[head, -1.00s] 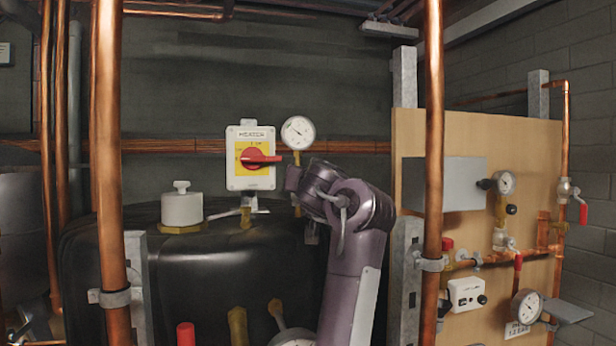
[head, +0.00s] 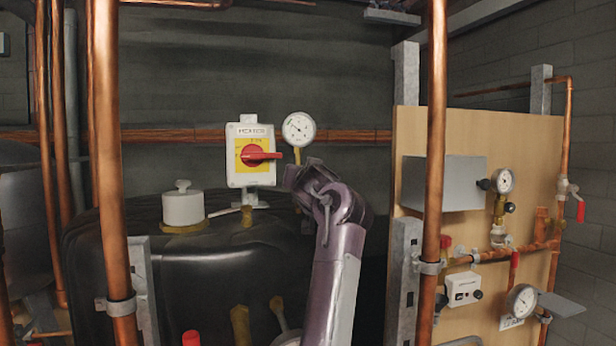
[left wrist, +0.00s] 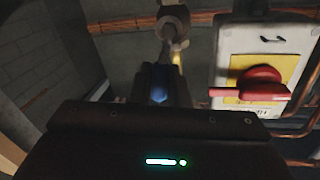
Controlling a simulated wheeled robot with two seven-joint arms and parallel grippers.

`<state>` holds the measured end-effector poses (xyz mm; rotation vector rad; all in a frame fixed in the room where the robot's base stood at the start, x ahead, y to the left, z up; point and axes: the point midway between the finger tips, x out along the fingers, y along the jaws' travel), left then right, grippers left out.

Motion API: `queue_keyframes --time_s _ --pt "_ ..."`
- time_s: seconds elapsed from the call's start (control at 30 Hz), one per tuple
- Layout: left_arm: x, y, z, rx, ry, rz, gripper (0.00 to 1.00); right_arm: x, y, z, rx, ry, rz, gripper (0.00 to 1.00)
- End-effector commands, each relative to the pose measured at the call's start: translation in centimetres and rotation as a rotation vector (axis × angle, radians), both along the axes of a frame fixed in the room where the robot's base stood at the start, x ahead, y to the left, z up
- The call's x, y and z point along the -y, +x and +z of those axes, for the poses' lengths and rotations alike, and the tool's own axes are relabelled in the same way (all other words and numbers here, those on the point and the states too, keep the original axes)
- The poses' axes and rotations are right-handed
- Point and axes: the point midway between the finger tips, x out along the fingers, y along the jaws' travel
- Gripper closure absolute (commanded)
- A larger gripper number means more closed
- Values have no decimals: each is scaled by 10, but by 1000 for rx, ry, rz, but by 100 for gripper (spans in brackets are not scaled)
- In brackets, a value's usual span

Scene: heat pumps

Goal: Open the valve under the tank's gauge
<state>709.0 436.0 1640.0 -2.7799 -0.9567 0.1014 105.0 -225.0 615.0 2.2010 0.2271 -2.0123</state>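The tank (head: 190,262) is a large black vessel in the middle of the head view. Its white round gauge (head: 299,129) stands on a thin brass stem (head: 297,155) above the tank's back right. My left gripper (head: 292,177) is just below the gauge, at the stem's lower part. It hides the valve there in the head view, so I cannot tell the handle's position or whether I touch it. The finger gap is too dark to judge. My right gripper is out of view.
A heater switch (head: 251,155) with a red handle is close left of the gripper. A white cap (head: 182,207) sits on the tank. Copper pipes (head: 109,170) (head: 433,150) stand in front on both sides. A wooden board (head: 520,150) with gauges and valves is at right.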

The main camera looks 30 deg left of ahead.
Motion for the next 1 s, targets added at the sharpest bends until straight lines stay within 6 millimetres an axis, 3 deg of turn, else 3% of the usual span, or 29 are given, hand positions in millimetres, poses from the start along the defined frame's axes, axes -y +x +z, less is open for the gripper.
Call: queue_keyframes --time_s 0.2,0.43,0.77,0.8,0.9,1.0 --pt "-1 -1 -1 15 -12 1 100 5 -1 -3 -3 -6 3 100" --pt "-6 -7 -1 154 -130 0 100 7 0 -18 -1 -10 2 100" --pt "-7 -8 1 178 -153 0 100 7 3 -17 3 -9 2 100" --pt "-7 -8 1 178 -153 0 80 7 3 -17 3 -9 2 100" --pt "-7 -8 1 177 -152 0 67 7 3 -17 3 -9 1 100" --pt "-7 -8 1 177 -151 0 65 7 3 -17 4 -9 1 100"
